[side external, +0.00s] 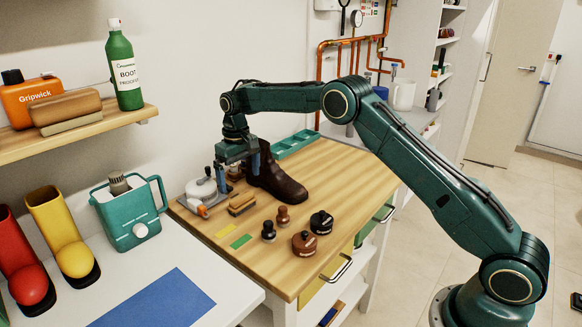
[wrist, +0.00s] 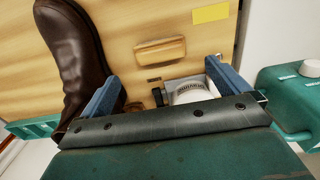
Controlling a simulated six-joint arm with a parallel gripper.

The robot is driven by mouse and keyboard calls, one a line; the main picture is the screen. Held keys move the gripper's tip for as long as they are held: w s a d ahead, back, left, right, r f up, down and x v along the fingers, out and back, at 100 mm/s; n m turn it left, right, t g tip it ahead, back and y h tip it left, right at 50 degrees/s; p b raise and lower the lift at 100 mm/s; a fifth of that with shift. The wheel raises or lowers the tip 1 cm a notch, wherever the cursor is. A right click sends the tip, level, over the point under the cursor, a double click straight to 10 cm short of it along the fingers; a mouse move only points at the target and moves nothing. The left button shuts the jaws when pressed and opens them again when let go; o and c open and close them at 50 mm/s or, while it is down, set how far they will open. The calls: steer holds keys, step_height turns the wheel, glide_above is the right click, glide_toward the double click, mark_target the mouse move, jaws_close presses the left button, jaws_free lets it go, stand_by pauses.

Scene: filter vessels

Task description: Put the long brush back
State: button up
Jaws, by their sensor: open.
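A wooden brush (side external: 241,204) lies on the wooden bench top in front of my gripper; it also shows in the wrist view (wrist: 160,52). I cannot tell whether this is the long brush. A larger brown brush (side external: 66,108) rests on the wall shelf at the left. My gripper (side external: 238,172) points down over the back of the bench, between a white round container (side external: 200,188) and a brown boot (side external: 275,175). In the wrist view my gripper (wrist: 160,74) is open, with nothing clearly held between its fingers. The area under the gripper is partly hidden.
Yellow (side external: 226,229) and green (side external: 241,241) patches mark the bench (side external: 345,190). Small dark knobbed items and round tins (side external: 305,243) stand near its front. A teal tray (side external: 295,143) lies behind the boot. A teal vessel (side external: 130,212) stands left. The bench's right side is clear.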

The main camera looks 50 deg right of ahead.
mark_target(243, 197)
step_height(243, 197, up, 5)
steer(key=shift+f, duration=0.2)
stand_by(0.6)
steer(key=s+a+r+t, duration=0.1)
steer(key=s+r+t, duration=0.2)
steer(key=s+r, duration=1.6)
steer(key=s+f+t, duration=0.1)
steer(key=s+f, duration=0.2)
steer(key=s, duration=1)
steer(key=s+f+t, duration=0.1)
steer(key=s+f, duration=0.3)
steer(key=s, duration=0.8)
steer(key=shift+s+t, duration=0.3)
steer(key=shift+s, duration=0.05)
